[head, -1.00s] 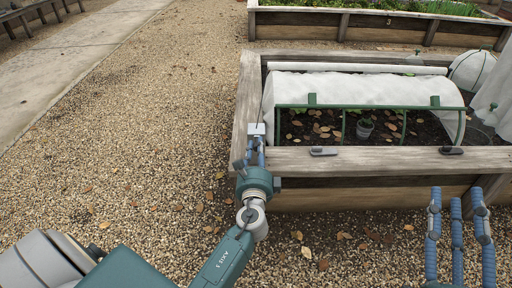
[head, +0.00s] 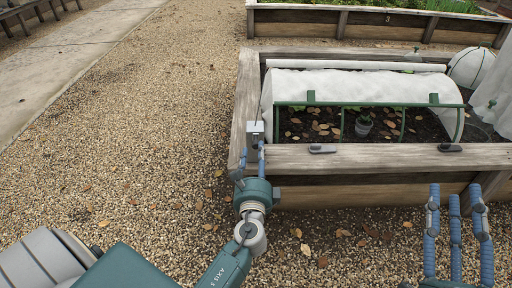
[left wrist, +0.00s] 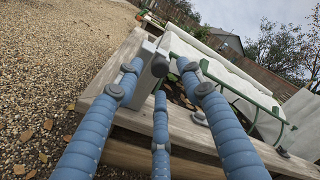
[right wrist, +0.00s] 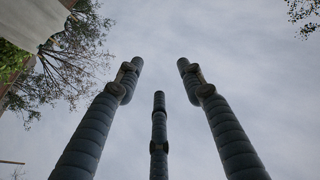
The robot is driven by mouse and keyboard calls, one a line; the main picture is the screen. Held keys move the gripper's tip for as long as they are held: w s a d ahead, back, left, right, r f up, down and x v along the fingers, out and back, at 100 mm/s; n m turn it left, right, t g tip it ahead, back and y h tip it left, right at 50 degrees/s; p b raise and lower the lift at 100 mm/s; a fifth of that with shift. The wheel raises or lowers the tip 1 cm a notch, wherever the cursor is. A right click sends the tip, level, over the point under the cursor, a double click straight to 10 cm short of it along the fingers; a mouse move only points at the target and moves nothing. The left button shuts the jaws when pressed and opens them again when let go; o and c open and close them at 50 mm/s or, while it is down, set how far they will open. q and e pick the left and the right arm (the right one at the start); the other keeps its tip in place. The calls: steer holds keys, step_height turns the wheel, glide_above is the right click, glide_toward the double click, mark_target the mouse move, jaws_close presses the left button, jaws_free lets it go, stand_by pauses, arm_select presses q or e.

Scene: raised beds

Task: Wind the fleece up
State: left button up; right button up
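The white fleece (head: 365,84) lies over a green hoop frame (head: 380,104) on a raised bed, with its front side open. A pale roll or tube (head: 355,66) runs along the back of the fleece. A small grey-white box (head: 255,131) stands on the bed's left front corner; in the left wrist view it has a round grey knob (left wrist: 160,66). My left gripper (head: 250,160) is just in front of this box, its three fingers apart. Contact with the knob cannot be told. My right gripper (head: 455,192) is open and empty in front of the bed, fingers pointing up.
The wooden bed edge (head: 400,157) carries two dark cleats (head: 322,149). A small pot (head: 363,126) and dry leaves are under the hoops. A white cover (head: 472,66) stands at right. Open gravel (head: 140,140) lies to the left.

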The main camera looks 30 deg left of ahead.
arm_select(q)
steer(key=v, duration=0.7)
steer(key=shift+s, duration=0.3)
steer(key=shift+d, duration=0.2)
